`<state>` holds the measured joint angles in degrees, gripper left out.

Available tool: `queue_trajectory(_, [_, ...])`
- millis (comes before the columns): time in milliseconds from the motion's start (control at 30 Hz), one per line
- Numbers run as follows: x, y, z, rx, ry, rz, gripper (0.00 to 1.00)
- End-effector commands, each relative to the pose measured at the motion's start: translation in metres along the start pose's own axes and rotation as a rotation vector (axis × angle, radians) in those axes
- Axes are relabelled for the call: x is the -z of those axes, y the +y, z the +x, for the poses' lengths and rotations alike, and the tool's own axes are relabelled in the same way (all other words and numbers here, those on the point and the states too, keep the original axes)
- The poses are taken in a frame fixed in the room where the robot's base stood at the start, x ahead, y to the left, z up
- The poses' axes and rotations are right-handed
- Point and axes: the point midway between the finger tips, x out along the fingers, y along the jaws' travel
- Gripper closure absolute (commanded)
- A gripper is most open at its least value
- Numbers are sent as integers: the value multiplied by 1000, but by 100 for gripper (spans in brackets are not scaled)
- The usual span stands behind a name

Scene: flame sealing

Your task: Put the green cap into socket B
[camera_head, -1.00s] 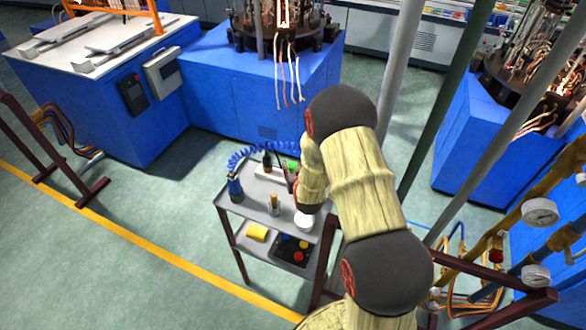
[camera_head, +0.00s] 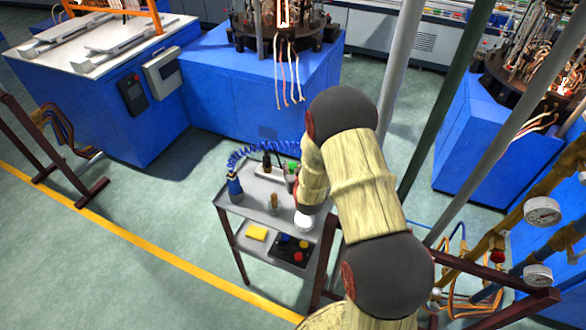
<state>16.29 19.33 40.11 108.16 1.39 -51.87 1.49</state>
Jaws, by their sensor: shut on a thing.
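A small patch of green, the green cap (camera_head: 293,166), shows at the back right of the upper shelf of a grey cart (camera_head: 252,207). My gripper (camera_head: 291,179) is right by it, small and mostly hidden by my arm's wrist. It is shut on the cap as far as I can see. A pale block (camera_head: 268,173) lies along the back of the shelf, with a dark upright piece (camera_head: 267,161) at it. No socket letters can be read, and I cannot tell which opening is socket B or whether the cap touches the block.
On the shelf stand a blue bottle (camera_head: 234,187) with a coiled blue hose (camera_head: 245,151), a brown upright piece (camera_head: 273,201) and a white round thing (camera_head: 303,222). Below are a yellow sponge (camera_head: 256,232) and a black button box (camera_head: 291,251). Floor left of the cart is clear.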

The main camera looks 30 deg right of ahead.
Motion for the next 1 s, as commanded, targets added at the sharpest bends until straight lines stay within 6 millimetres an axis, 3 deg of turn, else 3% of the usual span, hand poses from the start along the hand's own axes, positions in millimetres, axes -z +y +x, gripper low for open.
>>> queue_trajectory(1000, [-12,0,6,0,0,0,83])
